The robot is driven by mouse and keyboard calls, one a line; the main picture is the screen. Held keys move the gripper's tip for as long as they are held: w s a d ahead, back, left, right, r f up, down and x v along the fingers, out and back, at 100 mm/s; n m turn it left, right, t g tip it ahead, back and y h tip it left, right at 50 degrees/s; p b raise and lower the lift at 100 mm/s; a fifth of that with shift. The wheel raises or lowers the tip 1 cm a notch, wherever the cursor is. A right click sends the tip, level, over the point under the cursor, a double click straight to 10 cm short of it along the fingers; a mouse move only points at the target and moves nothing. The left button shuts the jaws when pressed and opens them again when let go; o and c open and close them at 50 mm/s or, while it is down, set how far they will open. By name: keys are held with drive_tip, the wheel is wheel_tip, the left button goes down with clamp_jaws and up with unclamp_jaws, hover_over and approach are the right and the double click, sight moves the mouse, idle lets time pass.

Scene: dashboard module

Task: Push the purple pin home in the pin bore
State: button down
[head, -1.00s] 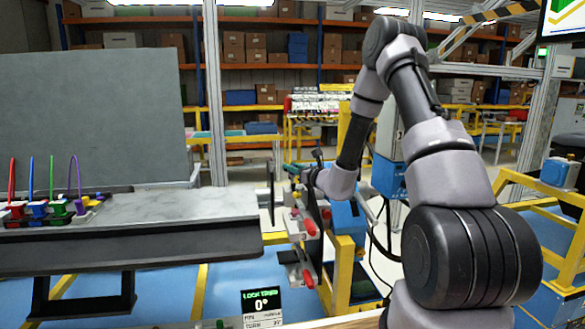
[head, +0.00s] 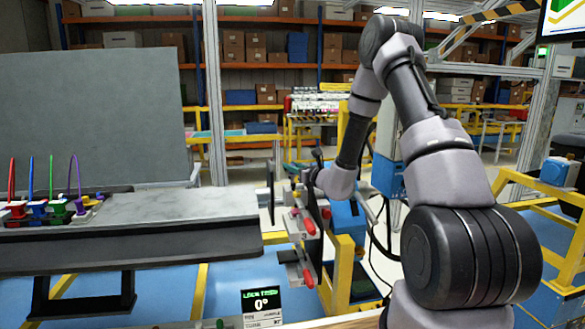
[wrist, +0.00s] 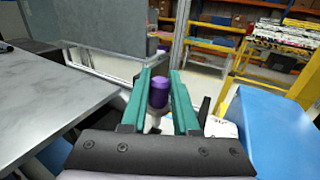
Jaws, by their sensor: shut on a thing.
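The purple pin (wrist: 158,92) is between the two teal fingers of my gripper (wrist: 161,76) in the wrist view. It has a dark purple head and a paler part below. My gripper is shut on it, and the pin looks roughly upright in that view. In the head view my wrist (head: 318,172) is beside the dashboard module's frame, and the fingers and pin cannot be made out there. I cannot identify the pin bore in either view.
A grey work surface (head: 150,215) with coloured cables and connectors (head: 52,208) lies at the left. Red-handled clamps (head: 308,225) are just below my wrist. A blue box (wrist: 270,130) is at the right of the wrist view. A small display (head: 261,302) reads 0°.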

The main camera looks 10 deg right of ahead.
sight(295, 175)
drive_tip(key=shift+f, duration=1.5)
drive_tip(key=shift+r, duration=0.2)
drive_tip(key=shift+r, duration=1)
drive_tip(key=shift+f, duration=1.1)
idle(0.9)
drive_tip(key=c, duration=0.6)
unclamp_jaws()
drive_tip(key=shift+f, duration=0.1)
drive_tip(key=v, duration=1)
drive_tip(key=shift+s+d, duration=0.2)
drive_tip(key=shift+s, duration=0.15)
